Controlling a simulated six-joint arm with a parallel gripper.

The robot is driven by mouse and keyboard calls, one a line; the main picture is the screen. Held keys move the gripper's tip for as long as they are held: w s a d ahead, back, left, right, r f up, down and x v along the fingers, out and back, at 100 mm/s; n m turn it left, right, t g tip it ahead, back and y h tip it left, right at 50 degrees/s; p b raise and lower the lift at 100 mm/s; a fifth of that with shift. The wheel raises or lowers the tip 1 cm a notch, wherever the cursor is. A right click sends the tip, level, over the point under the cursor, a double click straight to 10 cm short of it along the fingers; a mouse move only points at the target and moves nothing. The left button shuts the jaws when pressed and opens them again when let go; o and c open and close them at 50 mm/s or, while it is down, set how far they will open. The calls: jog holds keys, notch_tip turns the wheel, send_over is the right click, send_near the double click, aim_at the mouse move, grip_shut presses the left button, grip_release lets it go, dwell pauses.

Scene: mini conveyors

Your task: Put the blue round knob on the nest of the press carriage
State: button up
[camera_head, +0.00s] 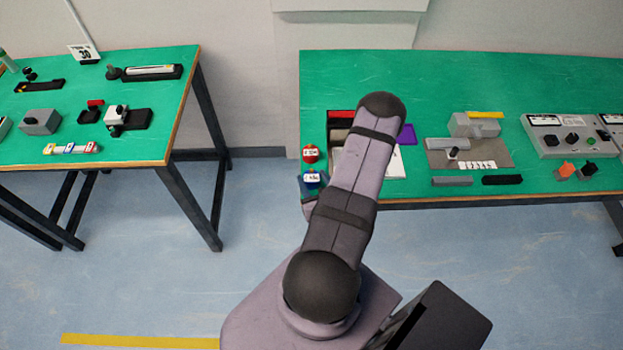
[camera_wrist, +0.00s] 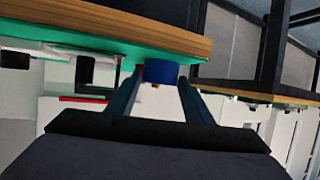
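A blue round thing with a white label (camera_head: 311,179), most likely the blue knob, shows at the front left corner of the right table. In the wrist view, a blue round piece (camera_wrist: 160,71) sits between the tips of my gripper's fingers (camera_wrist: 160,84). The fingers come close to both its sides; I cannot tell whether they grip it. In the head view my gripper is mostly hidden behind my arm, near that corner. I cannot single out the press carriage or its nest for sure; a grey block device on a plate (camera_head: 437,158) stands on the right table.
A red round labelled thing (camera_head: 310,154) is just behind the blue one. A dark tray (camera_head: 341,115) is partly hidden by my arm. Control boxes (camera_head: 560,142) stand at the right. The left table (camera_head: 60,95) holds several small devices. Floor lies between the tables.

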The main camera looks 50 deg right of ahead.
aim_at(313, 182)
jog(key=c, duration=0.7)
jog(key=shift+r, duration=0.15)
notch_tip(313, 182, up, 8)
jog(key=shift+r, duration=0.1)
jog(key=shift+r+p, duration=0.55)
jog(key=shift+r, duration=0.2)
